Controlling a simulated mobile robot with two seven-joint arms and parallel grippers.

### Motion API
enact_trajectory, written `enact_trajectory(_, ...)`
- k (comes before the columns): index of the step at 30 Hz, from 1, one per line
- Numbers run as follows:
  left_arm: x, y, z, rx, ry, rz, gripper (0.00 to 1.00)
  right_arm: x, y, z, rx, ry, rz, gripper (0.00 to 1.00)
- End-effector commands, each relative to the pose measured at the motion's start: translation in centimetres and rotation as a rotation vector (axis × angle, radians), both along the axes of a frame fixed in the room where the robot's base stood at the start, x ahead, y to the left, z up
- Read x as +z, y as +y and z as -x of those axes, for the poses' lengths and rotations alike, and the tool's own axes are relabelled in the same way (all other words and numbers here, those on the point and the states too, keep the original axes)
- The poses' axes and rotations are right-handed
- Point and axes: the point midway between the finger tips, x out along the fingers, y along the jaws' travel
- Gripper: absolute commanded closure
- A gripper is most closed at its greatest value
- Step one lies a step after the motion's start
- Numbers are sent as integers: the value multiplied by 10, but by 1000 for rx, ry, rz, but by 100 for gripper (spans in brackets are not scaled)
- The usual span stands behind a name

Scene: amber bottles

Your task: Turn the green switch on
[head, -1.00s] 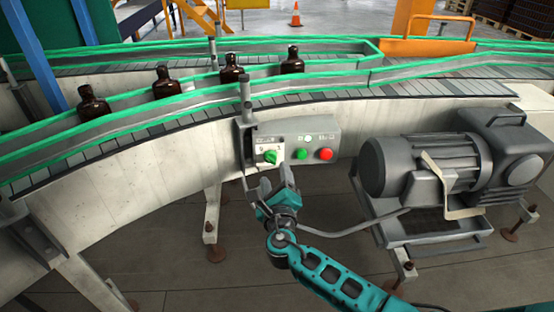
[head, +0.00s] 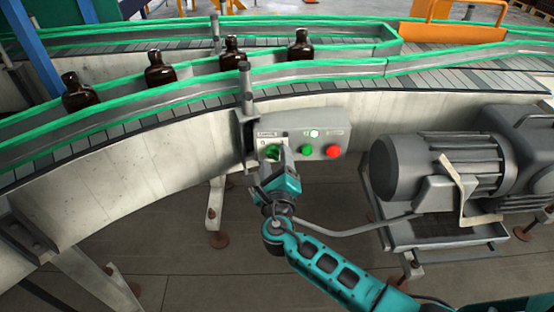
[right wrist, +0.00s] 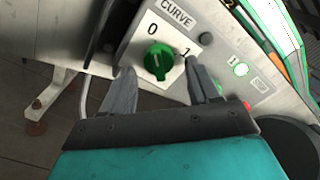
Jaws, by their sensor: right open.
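The green switch (head: 272,152) is a round knob on a white plate at the left end of the grey control box (head: 318,135). In the right wrist view the green switch (right wrist: 157,62) sits below the word CURVE, with 0 at its upper left and 1 at its right. I cannot tell for sure which mark it points to. My right gripper (head: 274,160) is in front of it and partly hides it in the head view. The gripper's fingers (right wrist: 159,68) are open, one on each side of the knob, with gaps visible. My left gripper is not in view.
A green button (head: 307,149), a red button (head: 333,151) and a glowing lamp (head: 314,133) are on the same box. A grey post (head: 246,90) stands just left of it. A motor (head: 440,168) is to the right. Amber bottles (head: 158,70) stand on the conveyor behind.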

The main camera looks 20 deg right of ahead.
Motion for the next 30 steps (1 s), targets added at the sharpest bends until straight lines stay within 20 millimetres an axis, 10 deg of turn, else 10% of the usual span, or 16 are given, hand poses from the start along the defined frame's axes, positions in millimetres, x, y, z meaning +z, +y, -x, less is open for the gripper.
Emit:
enact_trajectory(6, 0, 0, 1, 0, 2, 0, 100, 0, 0, 0, 0, 0, 0, 41)
enact_trajectory(23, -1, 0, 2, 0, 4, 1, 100, 0, 0, 0, 0, 0, 0, 94)
enact_trajectory(30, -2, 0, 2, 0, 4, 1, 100, 0, 0, 0, 0, -7, -23, 94)
